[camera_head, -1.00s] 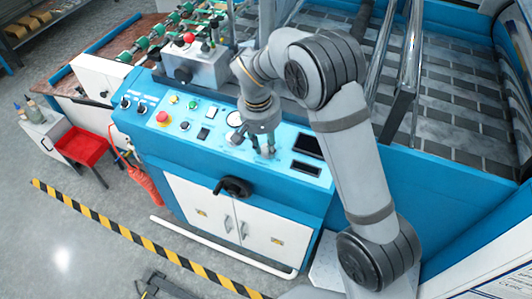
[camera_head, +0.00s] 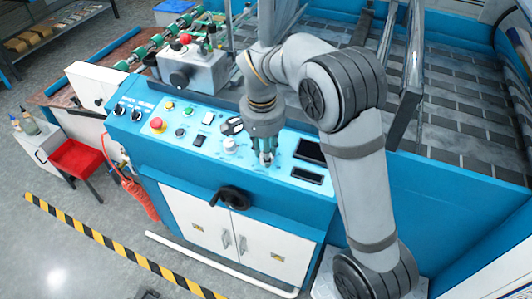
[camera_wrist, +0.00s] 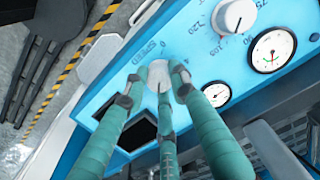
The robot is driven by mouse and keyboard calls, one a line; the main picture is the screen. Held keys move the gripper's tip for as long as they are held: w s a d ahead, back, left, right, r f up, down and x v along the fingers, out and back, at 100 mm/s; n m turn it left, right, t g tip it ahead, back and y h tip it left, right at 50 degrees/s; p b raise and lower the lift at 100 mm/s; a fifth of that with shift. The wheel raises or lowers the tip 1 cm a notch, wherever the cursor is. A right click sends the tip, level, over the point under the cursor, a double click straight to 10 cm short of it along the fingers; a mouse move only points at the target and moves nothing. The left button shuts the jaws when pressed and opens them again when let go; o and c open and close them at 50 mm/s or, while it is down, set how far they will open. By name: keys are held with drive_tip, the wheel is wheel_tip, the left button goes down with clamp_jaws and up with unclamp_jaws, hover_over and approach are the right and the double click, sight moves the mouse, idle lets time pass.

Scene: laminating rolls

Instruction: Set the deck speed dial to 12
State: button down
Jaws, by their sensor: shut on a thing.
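The speed dial (camera_wrist: 158,72) is a pale round knob on the blue control panel (camera_wrist: 120,75). The word SPEED and the scale marks 0 and 4 show beside it in the wrist view; the rest of its scale and its pointer are hidden or too unclear to read. My gripper (camera_wrist: 158,85) has its teal fingers closed around the dial, pointing down at the panel. In the head view my gripper (camera_head: 264,160) stands on the panel left of the dark displays, and its fingers mostly hide the dial.
Another white knob (camera_wrist: 235,17) and two gauges, a larger one (camera_wrist: 272,48) and a smaller one (camera_wrist: 216,93), lie near the fingers. A dark display (camera_head: 309,150) is close on the right.

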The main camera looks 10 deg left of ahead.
drive_tip(key=shift+s+f, duration=0.1)
drive_tip(key=shift+s, duration=0.1)
drive_tip(key=c, duration=1.4)
unclamp_jaws()
drive_tip(key=shift+w, duration=0.1)
drive_tip(key=shift+c, duration=0.2)
wheel_tip(320, 180, up, 12)
drive_tip(key=s, duration=0.1)
drive_tip(key=shift+a, duration=0.15)
drive_tip(key=shift+s, duration=0.1)
drive_tip(key=f, duration=0.4)
drive_tip(key=w+f, duration=0.1)
drive_tip(key=f, duration=0.7)
drive_tip(key=shift+w, duration=0.15)
drive_tip(key=shift+r+n+p, duration=0.1)
drive_tip(key=shift+n+p, duration=0.2)
